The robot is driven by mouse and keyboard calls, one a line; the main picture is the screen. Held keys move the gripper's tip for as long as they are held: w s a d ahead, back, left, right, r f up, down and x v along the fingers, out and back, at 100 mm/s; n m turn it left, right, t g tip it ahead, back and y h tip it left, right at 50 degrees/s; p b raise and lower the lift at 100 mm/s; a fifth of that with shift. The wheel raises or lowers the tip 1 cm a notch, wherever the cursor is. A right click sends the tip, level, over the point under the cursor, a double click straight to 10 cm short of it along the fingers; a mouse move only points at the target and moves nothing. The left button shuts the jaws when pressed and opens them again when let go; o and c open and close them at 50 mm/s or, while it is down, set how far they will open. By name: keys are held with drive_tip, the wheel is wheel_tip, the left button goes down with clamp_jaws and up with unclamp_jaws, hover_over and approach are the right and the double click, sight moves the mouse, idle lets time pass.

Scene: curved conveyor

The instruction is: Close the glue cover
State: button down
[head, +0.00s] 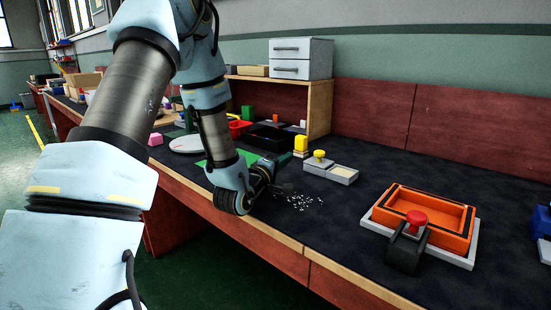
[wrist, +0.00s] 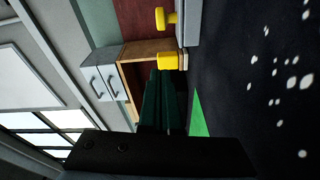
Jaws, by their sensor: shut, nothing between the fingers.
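A low grey box with a yellow knob (head: 319,155) on its left part stands on the dark worktop. Its right part shows a pale recess (head: 343,172) open at the top. This looks like the glue box with its cover, though I cannot be sure. In the wrist view the yellow knob (wrist: 165,18) is at the top, on the grey box's edge (wrist: 188,22). My gripper (head: 287,158) is just left of the box, low over the worktop and apart from the knob. Its dark green fingers (wrist: 161,78) are together and hold nothing.
A yellow block (head: 301,143) stands just behind my gripper. White specks (head: 298,201) lie in front of the box. An orange tray (head: 430,206) with a red knob (head: 417,218) stands at right. A wooden shelf (head: 320,108) with drawers (head: 301,58) is behind. Bare worktop lies between box and tray.

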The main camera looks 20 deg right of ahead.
sight(309, 161)
drive_tip(key=shift+w+a, duration=0.2)
drive_tip(key=shift+w, duration=0.1)
drive_tip(key=shift+w+d, duration=0.2)
drive_tip(key=x, duration=0.4)
drive_tip(key=p+x, duration=0.1)
drive_tip(key=x, duration=0.4)
drive_tip(key=shift+w+d+r, duration=0.15)
drive_tip(key=shift+d+r, duration=0.05)
drive_tip(key=shift+r, duration=0.05)
drive_tip(key=s, duration=0.2)
drive_tip(key=shift+s+d+f, duration=0.25)
drive_tip(key=shift+d, duration=0.15)
drive_tip(key=shift+s+d+f, duration=0.1)
drive_tip(key=shift+s+d, duration=0.1)
drive_tip(key=shift+s, duration=0.45)
drive_tip(key=shift+s+d, duration=0.1)
drive_tip(key=s+d, duration=0.1)
drive_tip(key=s, duration=0.1)
drive_tip(key=s+d+b, duration=0.1)
drive_tip(key=s, duration=0.2)
drive_tip(key=s+d+b, duration=0.1)
drive_tip(key=s+d, duration=0.1)
drive_tip(key=shift+s+d, duration=0.15)
drive_tip(key=shift+s, duration=0.1)
